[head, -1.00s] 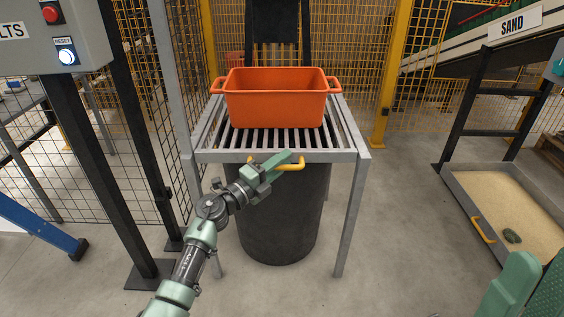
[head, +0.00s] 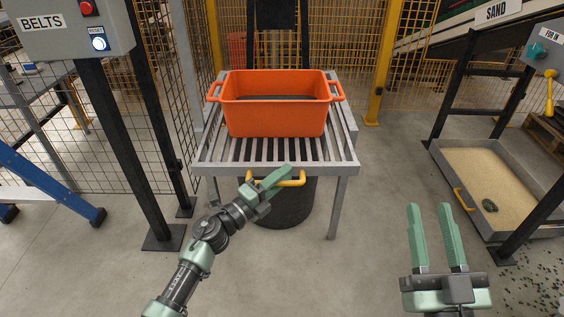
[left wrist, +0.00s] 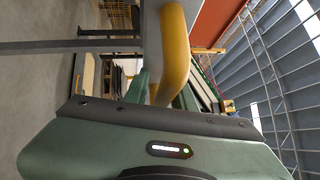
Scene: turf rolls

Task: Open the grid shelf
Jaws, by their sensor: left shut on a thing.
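The grid shelf (head: 230,169) is a grey slatted metal rack in a legged stand. It is slid partway out toward me, its front bar forward of the stand's side rails. An orange tub (head: 275,118) with two side handles sits upright on its slats. A yellow handle (head: 296,182) is on the shelf's front bar. My left gripper (head: 274,180) is shut on this handle, which also shows large in the left wrist view (left wrist: 175,55). My right gripper (head: 437,235) is open and empty at the lower right, apart from the shelf.
A dark round bin (head: 285,212) stands under the shelf. A grey control box (head: 65,35) on black posts stands at left, beside a blue ladder leg (head: 50,190). A sand tray (head: 490,190) lies at right. Floor between the shelf and me is clear.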

